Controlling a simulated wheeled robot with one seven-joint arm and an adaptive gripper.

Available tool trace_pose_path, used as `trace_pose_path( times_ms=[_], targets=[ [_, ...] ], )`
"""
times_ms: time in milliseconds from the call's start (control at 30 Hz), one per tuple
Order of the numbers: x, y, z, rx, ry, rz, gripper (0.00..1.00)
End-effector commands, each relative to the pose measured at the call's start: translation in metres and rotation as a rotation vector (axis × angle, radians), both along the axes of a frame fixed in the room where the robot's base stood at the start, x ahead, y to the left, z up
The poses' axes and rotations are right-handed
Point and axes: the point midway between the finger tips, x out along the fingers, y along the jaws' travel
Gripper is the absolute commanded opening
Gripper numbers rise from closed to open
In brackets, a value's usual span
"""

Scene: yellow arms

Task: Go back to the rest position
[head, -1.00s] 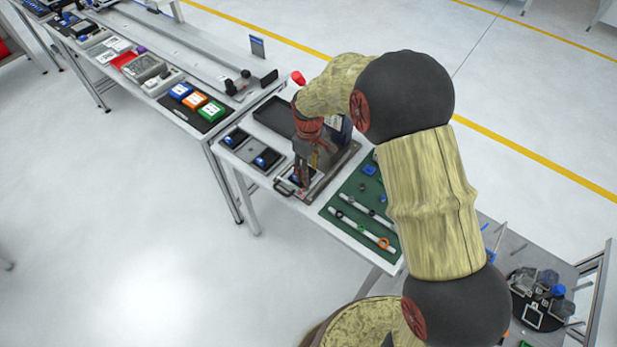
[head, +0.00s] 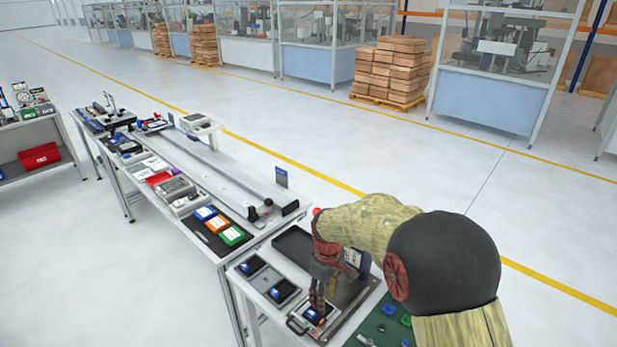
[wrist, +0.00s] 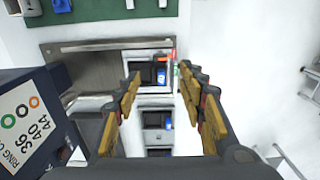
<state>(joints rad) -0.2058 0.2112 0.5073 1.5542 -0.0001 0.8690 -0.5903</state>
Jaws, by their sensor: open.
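My gripper (head: 317,299) points down over the near workbench in the head view, above a metal fixture plate (head: 351,293). In the wrist view my gripper (wrist: 160,92) is open, its two padded fingers spread apart with nothing between the tips. Beyond the fingers a dark square piece with a blue part (wrist: 161,76) sits in a light frame on the plate. The gripper looks apart from it, above the bench. My yellow arm hides part of the bench in the head view.
A dark tray (head: 293,246) and two small dark holders with blue parts (head: 283,291) lie beside the fixture. A green mat (head: 377,325) is at the right. A dark blue box (wrist: 40,115) stands close by my fingers in the wrist view. Open floor (head: 130,290) lies left.

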Motion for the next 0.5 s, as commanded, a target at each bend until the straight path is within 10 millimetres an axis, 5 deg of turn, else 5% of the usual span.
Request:
trace_pose_path(
  times_ms=[133, 267, 500],
  targets=[
    [-0.002, 0.000, -0.001, -0.002, 0.006, -0.075, 0.41],
    [-0.038, -0.008, -0.015, -0.021, 0.066, -0.187, 0.41],
    [-0.094, -0.027, 0.023, -0.021, 0.054, -0.368, 0.41]
  ],
)
